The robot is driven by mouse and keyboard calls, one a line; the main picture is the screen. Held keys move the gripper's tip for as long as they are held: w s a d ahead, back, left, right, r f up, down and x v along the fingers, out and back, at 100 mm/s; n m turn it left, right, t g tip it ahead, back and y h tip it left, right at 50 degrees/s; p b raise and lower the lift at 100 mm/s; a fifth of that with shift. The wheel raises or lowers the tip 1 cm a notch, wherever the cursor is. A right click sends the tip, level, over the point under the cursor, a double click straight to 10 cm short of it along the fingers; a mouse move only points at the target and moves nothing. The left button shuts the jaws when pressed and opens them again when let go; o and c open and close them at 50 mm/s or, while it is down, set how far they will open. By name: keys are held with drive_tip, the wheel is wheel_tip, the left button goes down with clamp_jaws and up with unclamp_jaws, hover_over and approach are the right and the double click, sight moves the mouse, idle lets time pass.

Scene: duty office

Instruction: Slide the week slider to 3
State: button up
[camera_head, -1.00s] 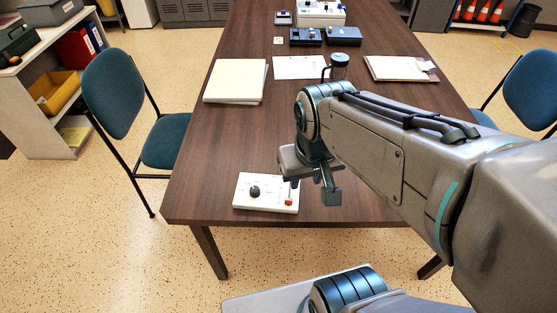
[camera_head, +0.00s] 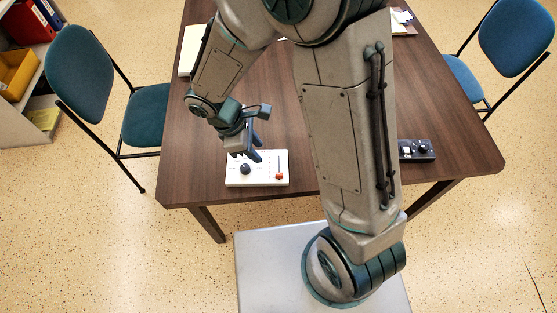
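A white control panel (camera_head: 257,181) lies flat near the front edge of the table. It carries a dark round knob (camera_head: 245,169) on its left and an orange-red slider handle (camera_head: 279,176) at the lower end of a slot on its right. The panel's printed marks are too small to read, so I cannot tell which is the week slider or its number. My gripper (camera_head: 254,152) is just above the panel's back edge, between knob and slider, pointing down. Its fingers look close together, and their gap is not clear. It does not appear to touch the slider handle.
The brown table (camera_head: 200,160) is bare left of the panel. A dark box with knobs (camera_head: 416,150) lies right of my arm, near the front edge. Teal chairs stand left (camera_head: 82,70) and right (camera_head: 517,50). My arm hides the table's middle.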

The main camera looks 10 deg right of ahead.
sight(279, 174)
drive_tip(key=x, duration=1.4)
drive_tip(key=shift+d, duration=0.1)
clamp_jaws()
